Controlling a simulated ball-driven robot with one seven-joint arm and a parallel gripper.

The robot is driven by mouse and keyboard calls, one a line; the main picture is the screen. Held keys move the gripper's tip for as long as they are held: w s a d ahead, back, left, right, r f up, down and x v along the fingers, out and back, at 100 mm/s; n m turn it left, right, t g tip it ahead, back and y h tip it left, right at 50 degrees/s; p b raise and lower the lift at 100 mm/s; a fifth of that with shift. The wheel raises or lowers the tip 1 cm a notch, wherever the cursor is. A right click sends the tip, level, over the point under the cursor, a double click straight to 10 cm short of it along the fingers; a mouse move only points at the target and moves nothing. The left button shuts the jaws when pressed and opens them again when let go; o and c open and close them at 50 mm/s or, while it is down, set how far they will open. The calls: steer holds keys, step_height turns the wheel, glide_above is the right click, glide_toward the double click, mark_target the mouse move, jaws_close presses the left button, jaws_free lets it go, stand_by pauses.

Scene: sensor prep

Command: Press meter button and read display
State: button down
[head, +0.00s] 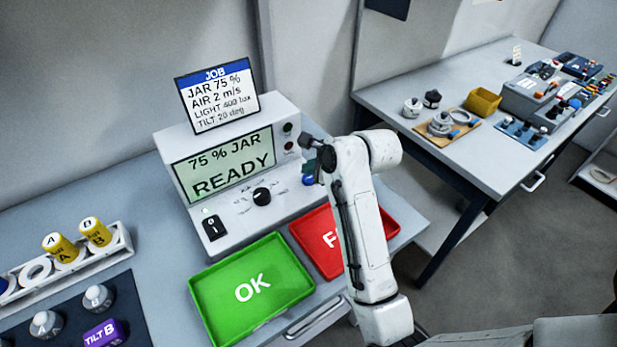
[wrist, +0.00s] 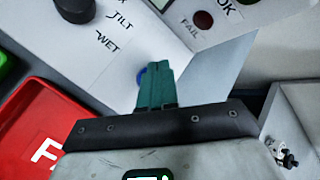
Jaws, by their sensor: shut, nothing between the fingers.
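The meter (head: 285,222) is a white box on the left bench. Its green display (head: 224,164) reads "75 % JAR READY". A blue button (head: 308,180) is on the right of its front, partly covered by my arm. In the wrist view, the teal fingers of my gripper (wrist: 155,72) are shut and empty. A sliver of the blue button (wrist: 140,77) shows just left of the fingertips; the fingers hide the rest. I cannot tell whether they touch it. A black dial (head: 262,195) and a black switch (head: 213,228) are also on the front.
A job card (head: 217,97) atop the meter lists "JAR 75 %, AIR 2 m/s, LIGHT 400 lux, TILT 20 deg". A green OK tray (head: 215,290) and red FAIL tray (head: 402,232) lie before the meter. The right bench (head: 395,95) holds equipment.

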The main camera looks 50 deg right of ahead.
mark_target(311, 180)
steer(key=shift+f, duration=0.3)
steer(key=shift+f, duration=0.5)
stand_by(0.6)
steer(key=shift+r, duration=0.1)
steer(key=shift+r+p, duration=0.75)
steer(key=shift+r, duration=0.1)
step_height(311, 180, up, 5)
steer(key=p, duration=0.5)
stand_by(1.1)
